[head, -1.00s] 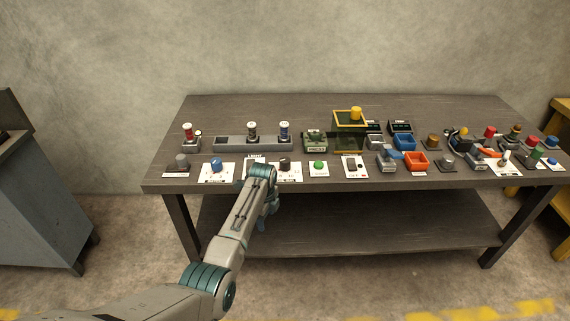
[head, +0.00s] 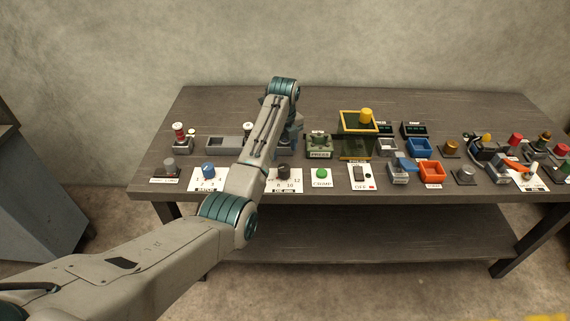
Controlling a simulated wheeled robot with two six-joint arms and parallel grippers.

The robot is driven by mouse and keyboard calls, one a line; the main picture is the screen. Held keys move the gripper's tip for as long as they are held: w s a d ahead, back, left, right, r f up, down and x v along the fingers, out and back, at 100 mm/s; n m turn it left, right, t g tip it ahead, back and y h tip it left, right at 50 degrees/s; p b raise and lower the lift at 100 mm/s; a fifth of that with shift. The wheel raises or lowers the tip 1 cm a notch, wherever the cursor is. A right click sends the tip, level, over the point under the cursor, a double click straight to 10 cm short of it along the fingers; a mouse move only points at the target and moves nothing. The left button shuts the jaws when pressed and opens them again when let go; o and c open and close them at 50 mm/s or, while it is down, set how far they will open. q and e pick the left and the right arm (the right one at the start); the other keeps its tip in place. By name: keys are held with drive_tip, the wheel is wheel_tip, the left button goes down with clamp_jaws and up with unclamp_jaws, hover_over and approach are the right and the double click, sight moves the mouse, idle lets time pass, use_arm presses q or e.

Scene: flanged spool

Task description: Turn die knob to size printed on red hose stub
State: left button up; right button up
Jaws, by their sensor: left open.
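The die knob (head: 284,171) is dark and round. It stands on a white plate (head: 293,187) with numbers such as 6, 10 and 12 near the table's front edge. Its pointer is too small to read. The red hose stub (head: 179,129) stands upright in a grey holder at the left; I cannot read its print. My left gripper (head: 291,143) is open and hangs down behind the die knob, apart from it, near the right end of the grey rack. My own forearm partly hides it and the rack. My right gripper is not in view.
A white-topped stub (head: 248,129) stands in the grey rack (head: 222,143). A blue knob (head: 208,169), green button (head: 321,173), green press (head: 319,145) and yellow-edged box (head: 359,122) surround the area. The table's back strip (head: 225,103) is clear.

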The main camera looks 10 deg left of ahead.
sight(283, 166)
use_arm(q)
wheel_tip(283, 166, down, 5)
drive_tip(key=shift+s+p, duration=0.15)
drive_tip(key=shift+p, duration=0.25)
drive_tip(key=shift+f, duration=1.9)
drive_tip(key=shift+c, duration=0.9)
drive_tip(key=c, duration=0.8)
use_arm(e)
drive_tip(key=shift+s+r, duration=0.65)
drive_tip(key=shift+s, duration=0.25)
